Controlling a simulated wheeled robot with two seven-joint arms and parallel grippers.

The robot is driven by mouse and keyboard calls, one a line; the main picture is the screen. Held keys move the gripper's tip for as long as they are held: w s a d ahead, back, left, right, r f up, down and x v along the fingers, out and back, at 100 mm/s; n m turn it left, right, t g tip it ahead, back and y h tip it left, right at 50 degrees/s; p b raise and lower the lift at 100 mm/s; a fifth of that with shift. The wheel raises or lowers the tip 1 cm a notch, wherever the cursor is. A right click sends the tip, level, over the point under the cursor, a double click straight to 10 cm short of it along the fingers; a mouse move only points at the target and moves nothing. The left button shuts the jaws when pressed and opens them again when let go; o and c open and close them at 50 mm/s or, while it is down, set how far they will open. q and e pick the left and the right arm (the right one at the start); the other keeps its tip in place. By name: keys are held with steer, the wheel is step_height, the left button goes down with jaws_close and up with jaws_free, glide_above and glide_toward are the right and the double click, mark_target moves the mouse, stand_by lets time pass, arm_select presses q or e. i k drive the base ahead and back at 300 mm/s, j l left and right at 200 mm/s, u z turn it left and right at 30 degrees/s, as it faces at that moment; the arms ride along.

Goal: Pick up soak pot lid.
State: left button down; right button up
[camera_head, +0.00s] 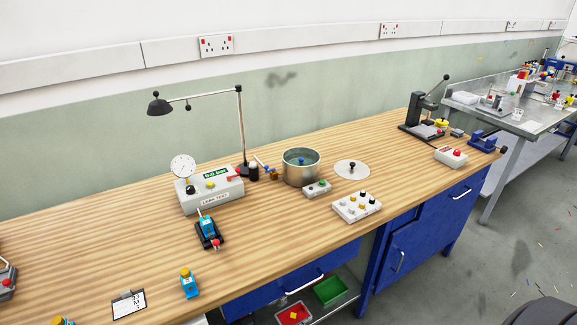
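The soak pot lid (344,173) is a flat, round, light metal disc with a dark knob standing up from its middle. It lies on the wooden bench just right of the soak pot (301,172). The pot is a metal cylinder, open at the top, with bluish contents inside. The lid and pot are apart. Neither of my grippers shows in the head view.
A small grey control box (317,188) stands before the pot, and a white knob box (357,206) before the lid. The leak test unit (211,190) and lamp (241,130) stand left. A black press (421,122) stands right. Bench (120,250) around the lid is mostly clear.

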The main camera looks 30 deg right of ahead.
mark_target(348, 168)
steer(key=z, duration=1.3)
